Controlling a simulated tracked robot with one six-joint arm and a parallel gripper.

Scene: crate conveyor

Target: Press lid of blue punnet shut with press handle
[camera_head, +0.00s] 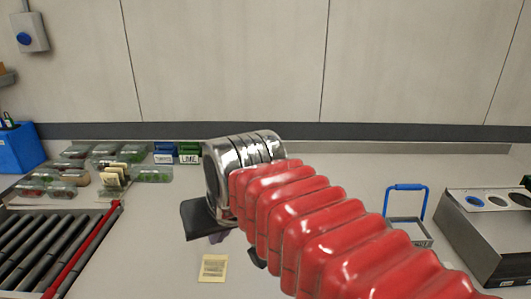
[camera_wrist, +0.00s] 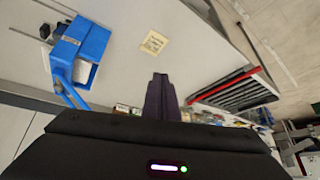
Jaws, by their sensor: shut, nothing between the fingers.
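A blue U-shaped handle (camera_head: 407,187) stands up from a small pale tray-like frame (camera_head: 411,231) on the worktop at right. In the wrist view a blue handle bar (camera_wrist: 64,82) joins a blue box-like body (camera_wrist: 85,42) with a pale patch at its near side. I cannot tell punnet from press there, and the lid's state is unclear. My gripper (camera_wrist: 160,80) is shut and empty, its dark fingers over the worktop, apart from and right of the blue parts in the wrist view. In the head view my red arm hides most of it.
A pale yellow card (camera_head: 213,268) lies mid-worktop. A roller conveyor (camera_head: 48,245) with a red edge and several clear punnets (camera_head: 153,174) stand left. Blue and green label boxes (camera_head: 176,153) are behind. A grey housing with round holes (camera_head: 480,238) stands right. Worktop between card and blue handle is partly hidden.

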